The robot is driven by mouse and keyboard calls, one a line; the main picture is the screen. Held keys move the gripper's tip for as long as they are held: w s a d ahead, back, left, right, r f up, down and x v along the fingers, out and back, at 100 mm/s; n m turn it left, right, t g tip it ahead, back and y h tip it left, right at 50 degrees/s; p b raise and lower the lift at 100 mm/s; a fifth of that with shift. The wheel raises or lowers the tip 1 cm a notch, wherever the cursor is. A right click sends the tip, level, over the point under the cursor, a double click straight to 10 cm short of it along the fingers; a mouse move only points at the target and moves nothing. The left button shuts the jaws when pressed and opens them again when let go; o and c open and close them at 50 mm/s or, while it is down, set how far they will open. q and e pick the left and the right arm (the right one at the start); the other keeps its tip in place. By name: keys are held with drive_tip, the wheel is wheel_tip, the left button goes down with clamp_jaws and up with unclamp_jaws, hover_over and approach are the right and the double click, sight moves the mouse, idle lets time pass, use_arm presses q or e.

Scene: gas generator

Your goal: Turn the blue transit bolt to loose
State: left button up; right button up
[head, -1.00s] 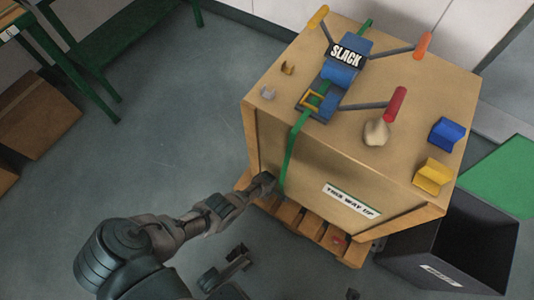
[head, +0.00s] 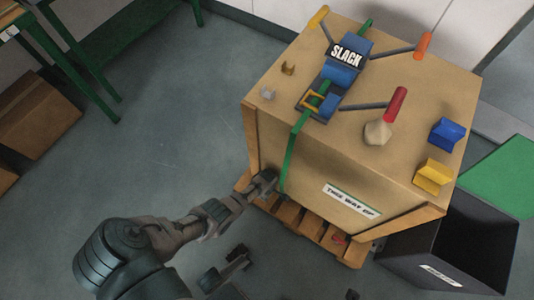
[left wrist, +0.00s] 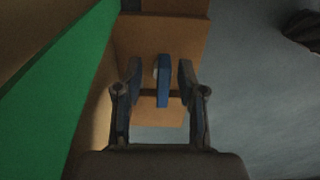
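The wooden crate (head: 335,150) stands on a pallet with a green strap over it. My left gripper (head: 267,182) is low at the crate's left face, beside the strap. In the left wrist view a blue flat piece, which looks like the transit bolt (left wrist: 163,80), stands upright between the two fingers of my left gripper (left wrist: 159,82). The fingers are open, with a visible gap on each side of the blue piece. The bolt is hidden in the head view. Dark parts (head: 238,255) at the bottom may be my right gripper; its state is unclear.
A blue ratchet with a SLACK sign (head: 346,56) sits on the crate top, with red and orange-handled levers, a pale knob (head: 378,133), and blue and yellow blocks. The green strap (head: 291,150) runs close beside my left gripper. A dark bin (head: 440,262) stands at right.

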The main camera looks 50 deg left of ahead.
use_arm(q)
wheel_tip(320, 180, up, 11)
drive_tip(key=shift+a, duration=0.15)
idle(0.4)
idle(0.4)
